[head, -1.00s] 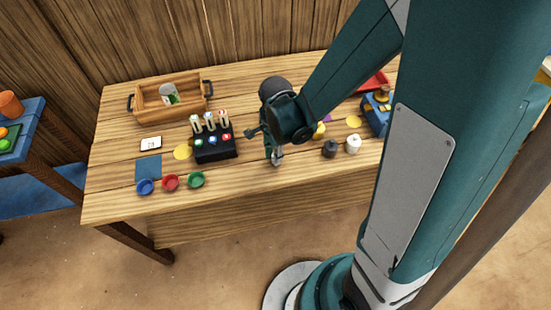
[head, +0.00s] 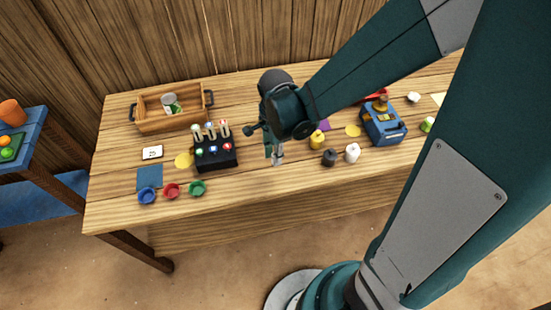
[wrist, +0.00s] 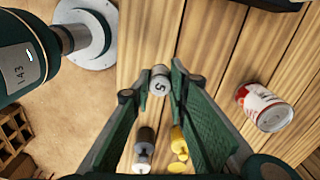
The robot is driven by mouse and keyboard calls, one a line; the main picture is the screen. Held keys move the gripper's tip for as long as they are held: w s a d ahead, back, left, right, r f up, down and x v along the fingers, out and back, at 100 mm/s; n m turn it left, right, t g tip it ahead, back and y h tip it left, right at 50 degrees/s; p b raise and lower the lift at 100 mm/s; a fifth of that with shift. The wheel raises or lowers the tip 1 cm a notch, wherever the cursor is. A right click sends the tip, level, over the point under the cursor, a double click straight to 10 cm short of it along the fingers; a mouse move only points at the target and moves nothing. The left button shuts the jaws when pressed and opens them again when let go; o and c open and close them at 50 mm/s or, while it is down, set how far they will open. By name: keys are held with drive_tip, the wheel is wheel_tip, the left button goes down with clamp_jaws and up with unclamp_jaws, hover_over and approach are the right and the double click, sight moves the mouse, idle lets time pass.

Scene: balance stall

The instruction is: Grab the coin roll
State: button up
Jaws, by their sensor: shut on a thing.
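My gripper (wrist: 158,84) is shut on a small grey cylinder marked 5 (wrist: 160,80), which looks like the coin roll. It sits between the two green fingertips in the wrist view. In the head view my gripper (head: 276,157) points down over the middle of the table's front half, and a pale bit of the held cylinder shows at its tips. I cannot tell whether the cylinder touches the table.
A black rack (head: 216,158) with coloured buttons stands left of my gripper. Dark (head: 330,158), white (head: 353,153) and yellow (head: 316,140) pieces stand to its right, before a blue device (head: 383,124). A red-white can (wrist: 266,107) shows in the wrist view.

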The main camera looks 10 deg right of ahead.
drive_tip(key=shift+r+p, duration=0.35)
drive_tip(key=shift+r, duration=1.7)
